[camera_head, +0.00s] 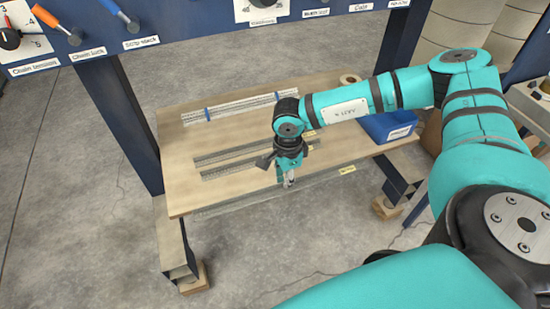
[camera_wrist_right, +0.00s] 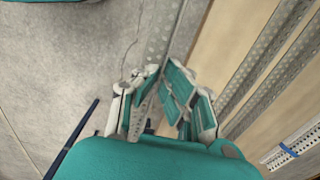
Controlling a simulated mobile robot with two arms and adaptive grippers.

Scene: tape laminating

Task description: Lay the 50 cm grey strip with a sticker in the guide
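A grey perforated strip (camera_head: 235,205) with a yellow sticker (camera_head: 347,169) runs along the table's front edge, over the floor side. It also shows in the right wrist view (camera_wrist_right: 160,40). My right gripper (camera_head: 288,181) is at this strip; its fingers (camera_wrist_right: 160,98) stand on either side of it and look closed on it. Two more grey strips (camera_head: 228,155) with yellow stickers lie on the table behind the gripper. My left gripper is not in view.
The wooden table (camera_head: 183,165) has bare room at its left end. A blue bin (camera_head: 388,126) stands at its right, and a tape roll (camera_head: 348,78) at the back. A blue frame post (camera_head: 118,120) and a labelled control panel rise around the table.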

